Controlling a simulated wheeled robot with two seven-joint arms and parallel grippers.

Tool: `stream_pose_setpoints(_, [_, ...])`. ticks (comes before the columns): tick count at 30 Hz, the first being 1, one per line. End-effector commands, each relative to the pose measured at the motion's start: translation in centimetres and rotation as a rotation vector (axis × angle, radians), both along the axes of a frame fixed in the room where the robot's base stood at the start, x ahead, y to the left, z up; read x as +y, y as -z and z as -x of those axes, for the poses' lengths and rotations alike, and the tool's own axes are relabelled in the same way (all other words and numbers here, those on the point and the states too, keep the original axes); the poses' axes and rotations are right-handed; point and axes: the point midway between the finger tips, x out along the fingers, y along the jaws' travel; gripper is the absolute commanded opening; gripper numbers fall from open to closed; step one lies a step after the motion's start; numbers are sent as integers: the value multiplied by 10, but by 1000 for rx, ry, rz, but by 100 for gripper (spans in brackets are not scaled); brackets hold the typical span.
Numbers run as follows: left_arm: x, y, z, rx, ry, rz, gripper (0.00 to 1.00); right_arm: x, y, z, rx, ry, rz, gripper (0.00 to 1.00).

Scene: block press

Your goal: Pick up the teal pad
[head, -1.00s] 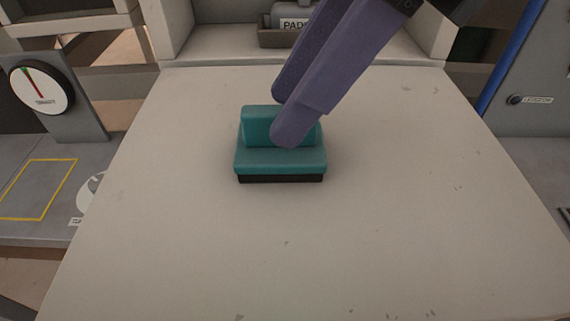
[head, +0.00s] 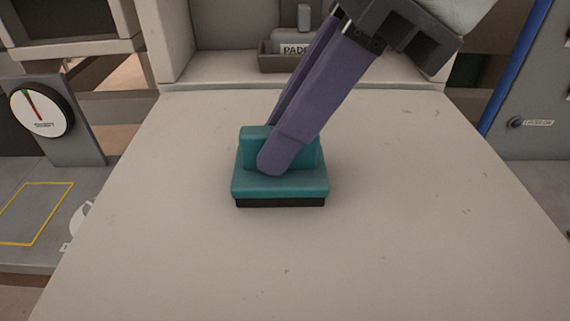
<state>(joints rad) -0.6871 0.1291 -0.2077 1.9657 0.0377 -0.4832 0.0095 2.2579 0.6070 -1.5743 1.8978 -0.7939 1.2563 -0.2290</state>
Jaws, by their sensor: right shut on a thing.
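The teal pad (head: 280,187) has a raised grip block on top and a dark underside. It sits upright on the pale worktop in the middle of the head view. My right gripper (head: 283,157) comes down from the upper right, its purple fingers shut on the pad's raised grip. The near finger hides part of the grip, and the far finger is mostly hidden behind it. I cannot tell whether the pad's underside touches the worktop. My left gripper is not in view.
A tray labelled PADS (head: 274,62) stands in a recess at the back. A dial gauge (head: 41,109) and a yellow-outlined square (head: 36,212) are at the left. A grey panel with a blue edge (head: 515,68) is at the right. The pale worktop (head: 400,230) around the pad is clear.

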Motion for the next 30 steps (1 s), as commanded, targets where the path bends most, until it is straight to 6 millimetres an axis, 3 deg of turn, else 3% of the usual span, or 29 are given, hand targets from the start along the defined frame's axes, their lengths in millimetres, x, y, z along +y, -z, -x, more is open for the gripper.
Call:
stream_pose_setpoints(8, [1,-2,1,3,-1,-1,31,0,-5,0,0,0,-1,0])
stream_pose_setpoints(30, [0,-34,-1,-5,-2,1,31,0,-46,0,0,0,-1,0])
